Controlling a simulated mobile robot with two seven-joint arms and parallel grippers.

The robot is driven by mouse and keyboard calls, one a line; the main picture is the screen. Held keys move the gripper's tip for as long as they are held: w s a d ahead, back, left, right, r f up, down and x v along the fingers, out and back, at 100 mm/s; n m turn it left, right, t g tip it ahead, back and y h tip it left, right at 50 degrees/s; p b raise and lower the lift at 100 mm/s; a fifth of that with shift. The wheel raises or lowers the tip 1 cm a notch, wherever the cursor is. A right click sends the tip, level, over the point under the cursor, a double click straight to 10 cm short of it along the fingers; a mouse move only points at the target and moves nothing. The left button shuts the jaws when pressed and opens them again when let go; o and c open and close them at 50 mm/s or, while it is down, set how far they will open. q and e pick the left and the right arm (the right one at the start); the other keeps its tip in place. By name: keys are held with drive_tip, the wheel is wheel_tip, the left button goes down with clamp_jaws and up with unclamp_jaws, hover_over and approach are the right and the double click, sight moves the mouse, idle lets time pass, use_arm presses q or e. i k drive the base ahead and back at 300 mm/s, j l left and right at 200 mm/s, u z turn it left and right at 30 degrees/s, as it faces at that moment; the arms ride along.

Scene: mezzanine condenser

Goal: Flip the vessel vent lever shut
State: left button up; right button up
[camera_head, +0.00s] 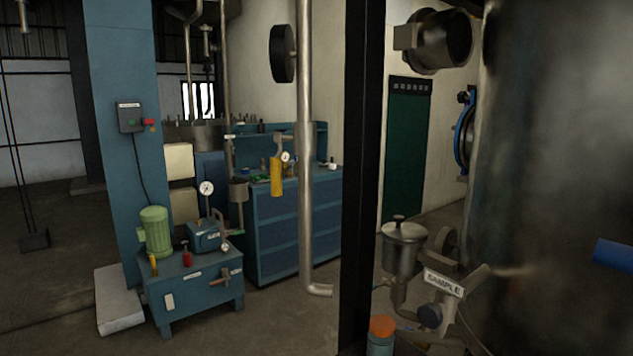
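The large dark vessel (560,170) fills the right side of the head view. A blue bar-like piece (614,255) juts in at the right edge in front of it; I cannot tell whether it is the vent lever. A sample fitting (444,283) with a tag reading "SAMPLE" sits low beside the vessel, with a dark round knob (430,316) below the tag. No lever is clearly identifiable as the vessel vent lever. Neither of my grippers is in view.
A black post (361,180) stands upright in the middle, beside a vertical pipe (304,150). A blue pump skid (195,288) with a green motor (155,231) and a blue workbench (285,225) stand to the left. Open floor (270,325) shows at front centre.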

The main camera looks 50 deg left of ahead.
sight(275, 161)
drive_tip(key=u, duration=1.7)
drive_tip(key=i+j, duration=0.1)
drive_tip(key=j, duration=0.35)
